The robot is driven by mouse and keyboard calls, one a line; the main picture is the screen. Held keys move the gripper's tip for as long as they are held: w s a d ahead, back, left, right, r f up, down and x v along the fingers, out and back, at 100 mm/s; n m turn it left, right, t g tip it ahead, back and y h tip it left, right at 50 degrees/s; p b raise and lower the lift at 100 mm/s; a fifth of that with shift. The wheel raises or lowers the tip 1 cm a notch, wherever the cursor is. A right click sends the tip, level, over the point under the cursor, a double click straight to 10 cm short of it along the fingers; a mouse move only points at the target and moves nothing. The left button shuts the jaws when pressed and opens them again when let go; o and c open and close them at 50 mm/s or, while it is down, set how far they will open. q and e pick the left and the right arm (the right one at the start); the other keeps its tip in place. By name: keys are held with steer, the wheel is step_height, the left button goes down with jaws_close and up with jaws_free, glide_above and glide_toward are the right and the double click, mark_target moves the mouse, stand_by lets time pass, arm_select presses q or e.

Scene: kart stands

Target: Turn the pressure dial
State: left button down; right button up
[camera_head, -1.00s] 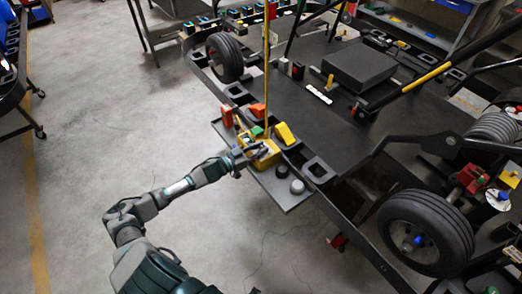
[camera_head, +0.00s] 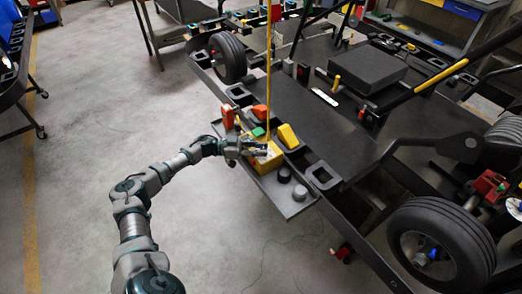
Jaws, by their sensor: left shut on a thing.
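A yellow box (camera_head: 268,160) stands on a grey side tray (camera_head: 285,197) at the edge of the dark kart stand. My left gripper (camera_head: 256,149) is at the top of this box, its fingers over the upper face. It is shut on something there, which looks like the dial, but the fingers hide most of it. A thin yellow cable (camera_head: 268,70) rises from near the box. My right gripper is not in view.
Two dark round knobs (camera_head: 284,174) sit on the tray right of the box. Orange, green and yellow blocks (camera_head: 287,136) stand behind it. A kart wheel (camera_head: 436,240) is at the right. Open concrete floor (camera_head: 110,110) lies at the left.

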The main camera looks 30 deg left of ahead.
arm_select(q)
steer(key=shift+w+a+r, duration=0.1)
steer(key=shift+a+r, duration=0.05)
steer(key=c, duration=1)
jaws_free()
steer(key=shift+a, duration=0.1)
steer(key=v, duration=1.2)
steer(key=shift+f, duration=0.25)
